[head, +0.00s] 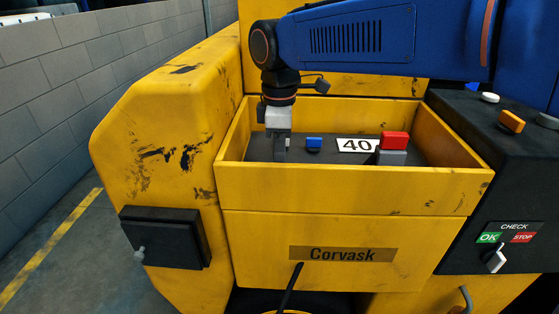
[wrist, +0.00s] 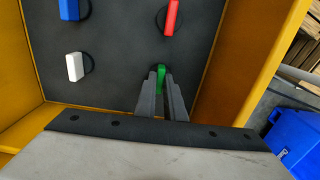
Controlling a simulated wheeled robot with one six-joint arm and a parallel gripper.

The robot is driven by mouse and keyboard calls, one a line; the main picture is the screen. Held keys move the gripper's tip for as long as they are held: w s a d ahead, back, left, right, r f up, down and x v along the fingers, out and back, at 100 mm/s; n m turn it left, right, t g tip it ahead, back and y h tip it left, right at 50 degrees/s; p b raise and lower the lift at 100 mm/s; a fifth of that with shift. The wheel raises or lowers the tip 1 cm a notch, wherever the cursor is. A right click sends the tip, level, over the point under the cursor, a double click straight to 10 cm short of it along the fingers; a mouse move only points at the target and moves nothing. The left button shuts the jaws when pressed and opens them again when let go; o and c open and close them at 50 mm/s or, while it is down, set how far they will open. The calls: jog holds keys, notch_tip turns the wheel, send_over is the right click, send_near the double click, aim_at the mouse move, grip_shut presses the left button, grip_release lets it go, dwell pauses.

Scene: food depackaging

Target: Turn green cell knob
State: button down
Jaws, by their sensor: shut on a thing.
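The green knob (wrist: 161,73) sits on the dark panel in the wrist view, between the two fingers of my gripper (wrist: 160,84). My gripper is shut on it and covers part of it. In the head view, my gripper (head: 281,152) points down inside the yellow-walled box at its left end. The green knob is hidden there by the gripper and the box wall.
The wrist view shows a red knob (wrist: 171,17), a blue knob (wrist: 69,9) and a white knob (wrist: 74,66) on the panel. Yellow box walls (head: 350,186) surround it. A black console with OK and STOP labels (head: 505,236) stands at right.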

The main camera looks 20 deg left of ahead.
jog(key=c, duration=1.8)
grip_release()
jog(key=shift+c, duration=0.2)
notch_tip(320, 180, up, 17)
jog(key=shift+r, duration=0.2)
